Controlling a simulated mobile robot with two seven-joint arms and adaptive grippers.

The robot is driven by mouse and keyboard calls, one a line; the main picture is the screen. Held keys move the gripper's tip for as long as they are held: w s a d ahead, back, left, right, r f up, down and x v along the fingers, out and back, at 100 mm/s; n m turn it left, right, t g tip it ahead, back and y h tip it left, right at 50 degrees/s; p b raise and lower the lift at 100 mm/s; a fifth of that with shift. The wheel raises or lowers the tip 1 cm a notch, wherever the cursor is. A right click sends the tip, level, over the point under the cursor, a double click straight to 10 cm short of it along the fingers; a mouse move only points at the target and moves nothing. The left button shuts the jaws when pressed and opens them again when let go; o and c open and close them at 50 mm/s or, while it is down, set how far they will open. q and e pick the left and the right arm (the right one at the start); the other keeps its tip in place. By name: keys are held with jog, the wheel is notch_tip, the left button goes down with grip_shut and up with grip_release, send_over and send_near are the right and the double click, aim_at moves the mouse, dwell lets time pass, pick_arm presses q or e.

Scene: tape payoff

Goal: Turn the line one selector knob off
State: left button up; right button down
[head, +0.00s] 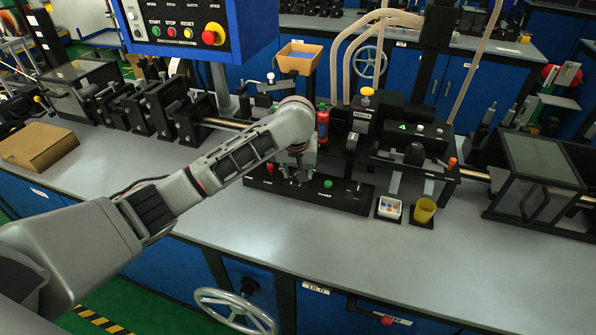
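A low black control box (340,197) lies along the bench, with a red part (269,169) at its left and a green button (327,184) near its middle. My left arm reaches in from the left, and my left gripper (298,174) points down over the box, between the red part and the green button. The fingertips are small and dark against the box, so I cannot tell whether they are open or shut. I cannot make out the line one selector knob; the gripper covers part of the box. My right gripper is not in view.
A blue panel (260,22) with start, stop and reset buttons hangs above. A small white tray (389,208) and a yellow cup (424,210) stand right of the box. A red bottle (322,124) stands behind it. The grey bench top (300,240) in front is clear.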

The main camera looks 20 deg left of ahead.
pick_arm(q)
grip_shut()
jog(key=shift+m, duration=0.4)
jog(key=m+h, duration=0.1)
jog(key=m, duration=0.1)
jog(key=m+h, duration=0.1)
jog(key=m, duration=0.2)
jog(key=shift+a+m, duration=0.2)
jog(key=shift+m, duration=0.1)
jog(key=m+h, duration=0.1)
jog(key=m, duration=0.1)
jog(key=m+g+h, duration=0.1)
jog(key=m, duration=0.2)
jog(key=shift+w+a, duration=0.1)
jog(key=shift+w, duration=0.05)
jog(key=shift+m, duration=0.4)
